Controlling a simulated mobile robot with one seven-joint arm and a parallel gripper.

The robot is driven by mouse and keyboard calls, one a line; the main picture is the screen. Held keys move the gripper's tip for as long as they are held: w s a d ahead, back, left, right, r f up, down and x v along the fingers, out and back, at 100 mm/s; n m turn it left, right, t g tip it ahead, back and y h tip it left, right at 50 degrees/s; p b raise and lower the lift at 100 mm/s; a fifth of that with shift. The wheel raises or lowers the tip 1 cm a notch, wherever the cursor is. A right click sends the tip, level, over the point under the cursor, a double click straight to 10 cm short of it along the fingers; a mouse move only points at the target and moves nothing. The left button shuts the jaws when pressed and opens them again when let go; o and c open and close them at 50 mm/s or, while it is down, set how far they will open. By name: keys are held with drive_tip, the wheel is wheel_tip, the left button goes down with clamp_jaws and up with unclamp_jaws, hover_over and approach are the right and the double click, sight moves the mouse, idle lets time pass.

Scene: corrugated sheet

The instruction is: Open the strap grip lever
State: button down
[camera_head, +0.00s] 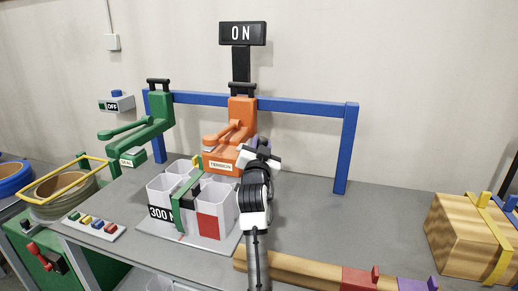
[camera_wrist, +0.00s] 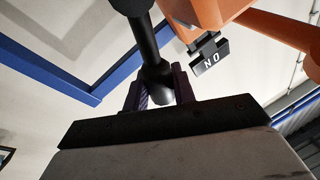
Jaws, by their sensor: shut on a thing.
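The orange tensioning tool (camera_head: 221,160), with a label that seems to read TENSION, stands at the back of the bench with orange lever arms. My gripper (camera_head: 256,147) is at its right side, partly hiding it. In the wrist view the dark fingers of my gripper (camera_wrist: 158,88) are shut on the rounded end of a black bar (camera_wrist: 142,40). The orange body (camera_wrist: 195,15) shows just above and right of the fingers. I cannot tell from the head view which part the fingers hold, as my arm covers it.
An ON sign (camera_head: 242,33) stands above a blue frame (camera_head: 310,107). A green tool (camera_head: 150,135) is at the left. White bins (camera_head: 215,205) stand in front. A wooden bar (camera_head: 300,272) and a strapped box (camera_head: 470,240) lie right.

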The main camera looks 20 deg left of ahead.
drive_tip(key=shift+f, duration=0.1)
drive_tip(key=c, duration=1.1)
unclamp_jaws()
drive_tip(key=shift+c, duration=0.2)
drive_tip(key=b+v, duration=0.3)
drive_tip(key=v, duration=1.1)
drive_tip(key=shift+a, duration=0.1)
